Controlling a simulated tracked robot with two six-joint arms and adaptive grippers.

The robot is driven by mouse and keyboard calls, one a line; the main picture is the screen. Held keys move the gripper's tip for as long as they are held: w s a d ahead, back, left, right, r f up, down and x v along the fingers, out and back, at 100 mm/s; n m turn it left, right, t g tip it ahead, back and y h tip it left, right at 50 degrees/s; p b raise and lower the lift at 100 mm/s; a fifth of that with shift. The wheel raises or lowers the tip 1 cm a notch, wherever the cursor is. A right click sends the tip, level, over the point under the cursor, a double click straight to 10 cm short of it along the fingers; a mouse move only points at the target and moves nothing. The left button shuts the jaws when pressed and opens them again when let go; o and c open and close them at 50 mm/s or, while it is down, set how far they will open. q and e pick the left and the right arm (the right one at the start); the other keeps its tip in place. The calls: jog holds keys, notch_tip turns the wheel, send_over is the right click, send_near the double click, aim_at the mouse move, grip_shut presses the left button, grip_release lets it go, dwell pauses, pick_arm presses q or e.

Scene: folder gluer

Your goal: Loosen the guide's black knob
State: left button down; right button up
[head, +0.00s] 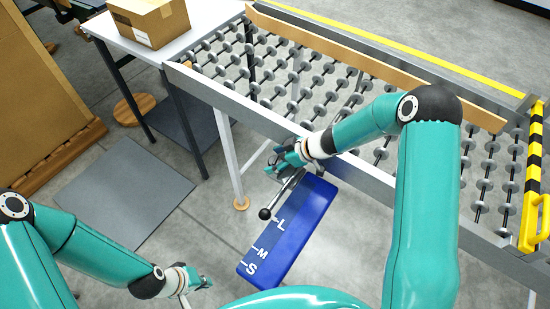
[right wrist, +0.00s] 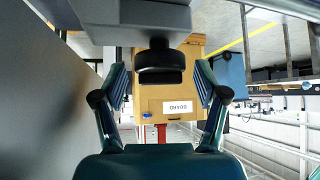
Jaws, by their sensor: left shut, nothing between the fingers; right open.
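The black knob (right wrist: 160,77) hangs under a grey block (right wrist: 130,14) in the right wrist view. My right gripper (right wrist: 160,90) is open, with one finger on each side of the knob and a visible gap at both. In the head view my right gripper (head: 279,164) is at the near side rail of the roller table, and I cannot make out the knob there. A blue scale plate (head: 290,236) marked L, M and S lies below it, with a black-ball lever (head: 265,214) over its edge. My left gripper (head: 196,284) is shut and empty at the lower left.
The roller table (head: 225,98) has a wooden guide bar (head: 370,62) across it. A cardboard box (head: 148,20) stands on a white side table (head: 112,34). A yellow-black striped post (head: 533,165) and yellow handle (head: 538,222) are at right. Grey floor is open at lower left.

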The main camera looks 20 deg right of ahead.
aim_at(276, 159)
jog(key=shift+r, duration=0.1)
notch_tip(276, 159, up, 10)
jog(key=shift+f, duration=0.2)
dwell(0.4)
